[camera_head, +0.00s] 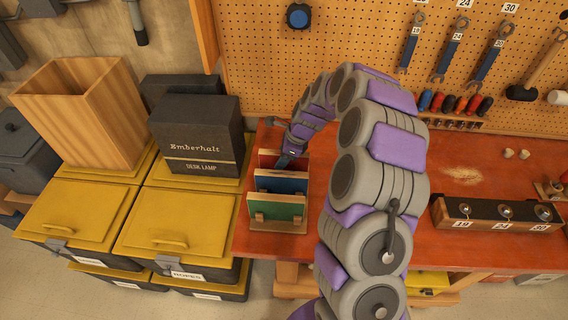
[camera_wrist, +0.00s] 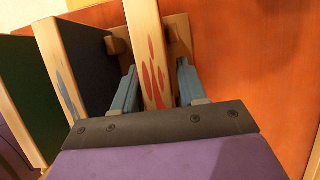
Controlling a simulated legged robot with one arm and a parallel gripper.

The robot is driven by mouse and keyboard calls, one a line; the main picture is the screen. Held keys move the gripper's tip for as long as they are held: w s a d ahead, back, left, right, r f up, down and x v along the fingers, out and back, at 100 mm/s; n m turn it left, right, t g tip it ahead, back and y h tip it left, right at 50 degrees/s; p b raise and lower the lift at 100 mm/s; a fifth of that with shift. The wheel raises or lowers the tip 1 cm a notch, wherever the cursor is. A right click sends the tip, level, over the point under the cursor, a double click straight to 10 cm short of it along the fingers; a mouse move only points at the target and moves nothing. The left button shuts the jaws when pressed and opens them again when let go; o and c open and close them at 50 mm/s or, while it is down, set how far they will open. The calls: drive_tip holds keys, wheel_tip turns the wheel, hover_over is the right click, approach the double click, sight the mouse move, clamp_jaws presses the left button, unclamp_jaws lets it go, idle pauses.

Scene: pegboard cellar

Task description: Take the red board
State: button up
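The red board (camera_head: 267,158) stands upright at the back of a small wooden rack (camera_head: 278,228) on the red-orange bench. A blue board (camera_head: 280,185) and a green board (camera_head: 277,209) stand in front of it. My gripper (camera_head: 287,160) is at the red board's right end. In the wrist view, the red board's wooden edge (camera_wrist: 152,55) with red marks runs between the two fingers of my gripper (camera_wrist: 158,82). The fingers are apart, one on each side; a gap shows at the right finger. The left finger is close to the board; contact is unclear.
Black bins with yellow lids (camera_head: 170,237) stand left of the bench, carrying a wooden box (camera_head: 85,115) and a dark lamp box (camera_head: 200,135). A socket holder (camera_head: 490,213) sits on the bench at right. A pegboard (camera_head: 270,70) with tools rises behind.

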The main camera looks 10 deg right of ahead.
clamp_jaws()
drive_tip(key=shift+r+b, duration=0.1)
drive_tip(key=shift+b, duration=0.3)
